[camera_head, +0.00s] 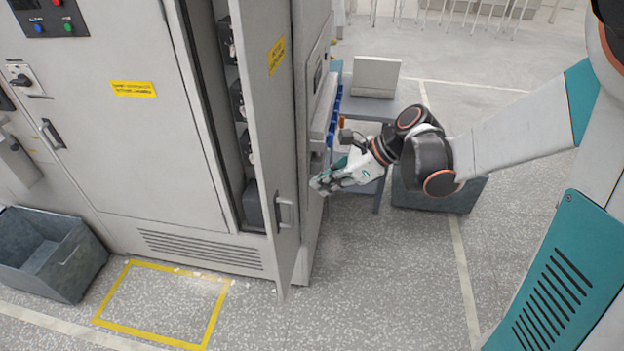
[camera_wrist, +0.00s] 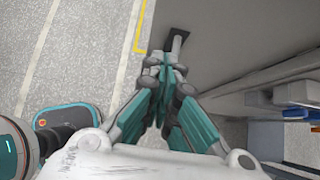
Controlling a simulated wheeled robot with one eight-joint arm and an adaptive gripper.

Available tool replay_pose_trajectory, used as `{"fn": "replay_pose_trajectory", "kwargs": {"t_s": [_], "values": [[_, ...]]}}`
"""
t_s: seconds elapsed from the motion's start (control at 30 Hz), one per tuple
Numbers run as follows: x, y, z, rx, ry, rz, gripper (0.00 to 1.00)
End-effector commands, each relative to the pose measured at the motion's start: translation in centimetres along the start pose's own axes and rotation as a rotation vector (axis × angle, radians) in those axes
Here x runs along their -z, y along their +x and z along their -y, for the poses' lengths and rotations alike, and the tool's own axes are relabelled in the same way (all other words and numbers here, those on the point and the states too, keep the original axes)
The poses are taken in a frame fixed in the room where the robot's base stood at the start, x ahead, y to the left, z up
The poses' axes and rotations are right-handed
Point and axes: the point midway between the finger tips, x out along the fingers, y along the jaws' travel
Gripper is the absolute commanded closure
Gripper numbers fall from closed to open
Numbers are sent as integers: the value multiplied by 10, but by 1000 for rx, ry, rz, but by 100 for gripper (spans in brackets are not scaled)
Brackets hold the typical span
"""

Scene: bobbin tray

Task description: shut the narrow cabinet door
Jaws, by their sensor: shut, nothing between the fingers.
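The narrow cabinet door (camera_head: 263,125) stands open from the grey cabinet (camera_head: 146,170). Its dark, narrow interior with several black devices shows to the left of the door. A pull handle (camera_head: 285,211) is on the lower part of the door. My gripper (camera_head: 318,186) is to the right of the door, at about handle height, with its fingers together and empty. I cannot tell whether the fingers touch anything.
A grey bin (camera_head: 50,255) stands on the floor at left, near a yellow floor outline (camera_head: 160,337). Behind my gripper are a bench (camera_head: 362,108) with a grey box (camera_head: 375,76) and another bin (camera_head: 440,195).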

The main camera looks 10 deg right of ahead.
Motion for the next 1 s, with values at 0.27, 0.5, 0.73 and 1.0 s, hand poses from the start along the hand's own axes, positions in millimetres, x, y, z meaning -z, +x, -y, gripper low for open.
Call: {"fn": "replay_pose_trajectory", "kwargs": {"t_s": [0.27, 0.5, 0.73, 1.0], "values": [[1, 55, 0, -1, -4, -1, 100], [-9, 94, 0, -1, -5, -1, 100], [-25, 109, 0, 1, -3, -2, 100], [-28, 112, 0, 2, -3, -2, 100]]}}
